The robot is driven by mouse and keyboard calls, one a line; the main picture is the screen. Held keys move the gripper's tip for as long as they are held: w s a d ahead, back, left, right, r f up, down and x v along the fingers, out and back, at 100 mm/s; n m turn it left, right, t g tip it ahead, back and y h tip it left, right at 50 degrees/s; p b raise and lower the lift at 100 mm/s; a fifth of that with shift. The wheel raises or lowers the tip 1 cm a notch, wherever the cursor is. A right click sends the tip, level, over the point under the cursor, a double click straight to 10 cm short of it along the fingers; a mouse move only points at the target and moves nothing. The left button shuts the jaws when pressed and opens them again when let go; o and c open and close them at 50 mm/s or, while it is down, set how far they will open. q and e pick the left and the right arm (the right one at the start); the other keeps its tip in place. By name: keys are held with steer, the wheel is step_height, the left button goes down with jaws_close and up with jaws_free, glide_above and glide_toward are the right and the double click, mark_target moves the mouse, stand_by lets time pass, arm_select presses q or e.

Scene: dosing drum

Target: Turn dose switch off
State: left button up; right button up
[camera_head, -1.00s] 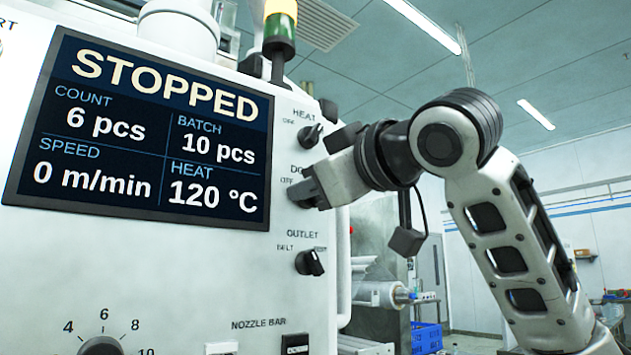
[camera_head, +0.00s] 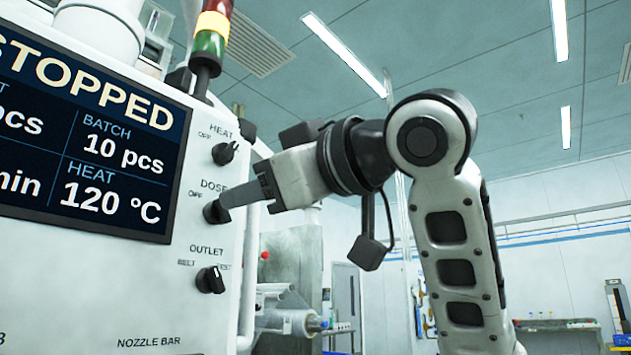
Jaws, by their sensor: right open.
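The dose switch (camera_head: 212,212) is a black rotary knob on the white machine panel, under the label DOSE with OFF at its left. My right gripper (camera_head: 222,204) reaches in from the right, with its grey fingers at the knob. The fingers cover part of the knob, so I cannot tell which way its pointer faces or whether they touch it. The jaws are open. My left gripper is not in view.
The heat switch (camera_head: 225,153) sits just above and the outlet switch (camera_head: 210,280) just below on the same panel. A display (camera_head: 90,120) at left reads STOPPED, 10 pcs and 120 °C. A signal tower (camera_head: 210,40) stands above.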

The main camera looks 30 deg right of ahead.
steer(key=b+v, duration=0.1)
steer(key=v, duration=0.8)
